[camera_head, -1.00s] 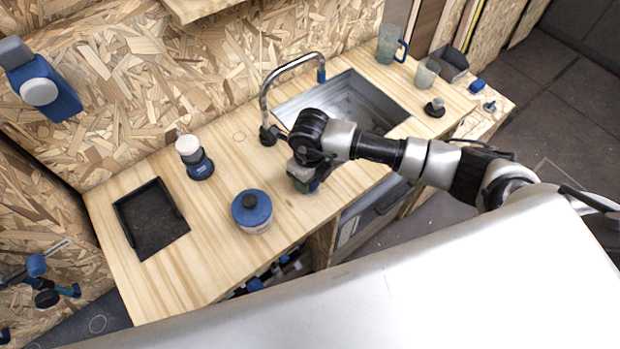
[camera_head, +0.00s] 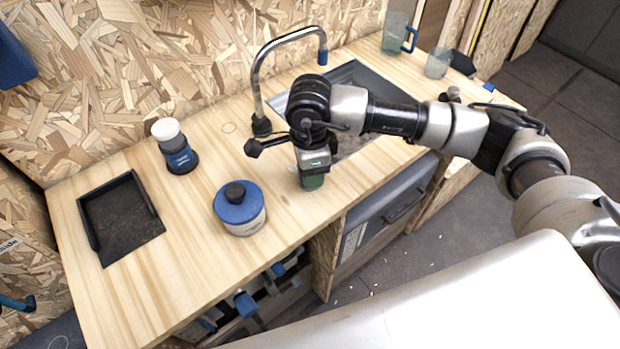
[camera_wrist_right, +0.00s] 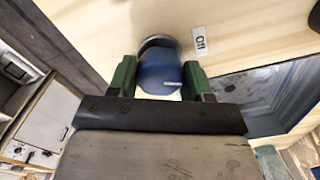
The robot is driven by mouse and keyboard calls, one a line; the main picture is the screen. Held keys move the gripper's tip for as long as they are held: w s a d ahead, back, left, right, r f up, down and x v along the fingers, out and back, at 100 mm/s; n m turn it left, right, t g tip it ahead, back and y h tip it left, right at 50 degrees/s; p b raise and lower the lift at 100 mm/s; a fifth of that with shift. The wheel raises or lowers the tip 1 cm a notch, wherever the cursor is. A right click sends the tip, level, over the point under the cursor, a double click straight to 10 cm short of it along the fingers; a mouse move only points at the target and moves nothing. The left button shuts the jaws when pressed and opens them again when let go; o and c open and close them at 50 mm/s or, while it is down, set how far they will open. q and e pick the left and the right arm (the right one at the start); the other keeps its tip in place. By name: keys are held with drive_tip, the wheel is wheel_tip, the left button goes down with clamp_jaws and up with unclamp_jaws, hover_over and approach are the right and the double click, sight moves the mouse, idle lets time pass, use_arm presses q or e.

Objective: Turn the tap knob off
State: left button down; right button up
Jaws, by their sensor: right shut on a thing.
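The blue tap knob (camera_wrist_right: 158,72) shows in the right wrist view, with a dark round base behind it on the wooden counter. The green fingers of my right gripper (camera_wrist_right: 160,80) are on either side of it, shut on it. A white "Off" label (camera_wrist_right: 199,40) is on the counter to the right of the knob. In the head view my right gripper (camera_head: 312,180) points down at the counter in front of the tap (camera_head: 262,85), and the knob is hidden there. The curved metal tap stands beside the sink (camera_head: 352,80). My left gripper is not in view.
A blue-lidded jar (camera_head: 240,210), a white-topped blue container (camera_head: 176,150) and a black tray (camera_head: 118,220) stand on the left of the counter (camera_head: 185,265). A glass mug (camera_head: 397,35) and a cup (camera_head: 438,63) stand beyond the sink.

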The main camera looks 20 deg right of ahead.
drive_tip(key=n+b, duration=0.3)
drive_tip(key=b, duration=0.1)
drive_tip(key=shift+w+f, duration=0.1)
drive_tip(key=shift+f, duration=0.05)
drive_tip(key=shift+r+n+b, duration=0.25)
drive_tip(key=shift+n+b, duration=0.85)
drive_tip(key=shift+b, duration=0.15)
drive_tip(key=o, duration=0.9)
wheel_tip(320, 180, up, 11)
drive_tip(key=shift+f+b, duration=0.1)
drive_tip(key=shift+b, duration=0.3)
